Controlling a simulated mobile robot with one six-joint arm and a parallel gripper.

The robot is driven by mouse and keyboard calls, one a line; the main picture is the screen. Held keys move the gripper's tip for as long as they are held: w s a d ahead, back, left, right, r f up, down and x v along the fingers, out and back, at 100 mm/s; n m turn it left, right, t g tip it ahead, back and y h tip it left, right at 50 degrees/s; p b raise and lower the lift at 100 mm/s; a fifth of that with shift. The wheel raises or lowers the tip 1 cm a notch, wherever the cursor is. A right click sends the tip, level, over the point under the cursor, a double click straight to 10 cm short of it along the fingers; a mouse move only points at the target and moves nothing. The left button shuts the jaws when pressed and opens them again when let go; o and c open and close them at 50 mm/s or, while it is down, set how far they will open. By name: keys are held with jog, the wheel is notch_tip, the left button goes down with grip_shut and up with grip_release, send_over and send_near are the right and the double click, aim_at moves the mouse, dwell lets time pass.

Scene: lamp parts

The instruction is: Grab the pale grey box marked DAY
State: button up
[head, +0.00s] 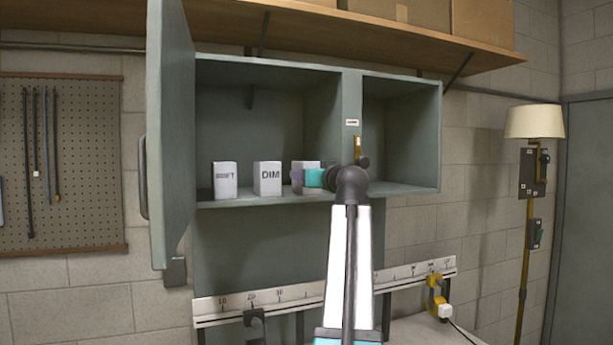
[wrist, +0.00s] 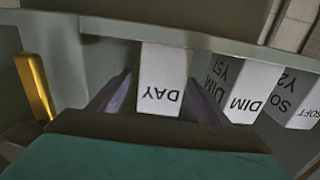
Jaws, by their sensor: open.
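The pale grey box marked DAY (wrist: 163,78) stands in the middle of the wrist view, its lettering upside down there. My gripper (wrist: 161,98) is open, with one dark finger on each side of the box's lower part in the picture; I cannot tell whether either finger touches it. In the head view my gripper (head: 298,179) is at the front of the cabinet shelf, before the third box (head: 310,166), which it largely hides. That box's marking cannot be read in the head view.
A box marked DIM (head: 267,178) stands just left of my gripper, and another box (head: 225,180), apparently SOFT, stands further left. The cabinet's open door (head: 170,130) is at left. The divider (head: 351,110) stands close on the right. The right compartment (head: 400,130) looks empty.

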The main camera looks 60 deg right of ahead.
jog(key=shift+p+x, duration=0.75)
jog(key=shift+x, duration=1)
jog(key=c, duration=1.2)
